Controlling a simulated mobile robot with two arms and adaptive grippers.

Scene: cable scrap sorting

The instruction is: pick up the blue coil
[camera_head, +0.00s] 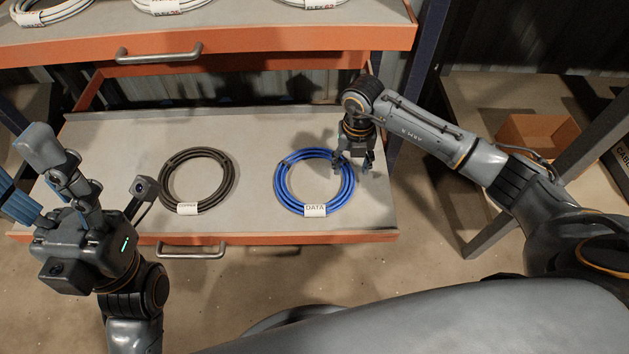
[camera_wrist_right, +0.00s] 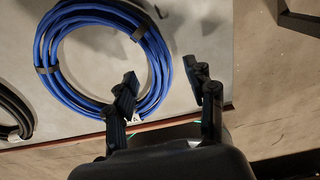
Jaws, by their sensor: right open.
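The blue coil (camera_head: 281,188) lies flat on the right half of the pulled-out lower drawer, with a white DATA tag (camera_head: 315,210) at its front. My right gripper (camera_head: 353,168) is open and empty above the coil's right side, pointing down. In the right wrist view the blue coil (camera_wrist_right: 158,60) fills the upper left, and my right gripper's fingers (camera_wrist_right: 160,80) stand apart near its right rim; I cannot tell the height gap. My left gripper (camera_head: 62,180) is at the left, away from the coil; its finger opening is unclear.
A dark coil (camera_head: 231,185) with a tag lies left of the blue one. The lower drawer (camera_head: 130,140) has an orange front and metal handle (camera_head: 190,250). An upper drawer (camera_head: 250,45) with white coils overhangs the back. A blue upright (camera_head: 420,75) stands at right.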

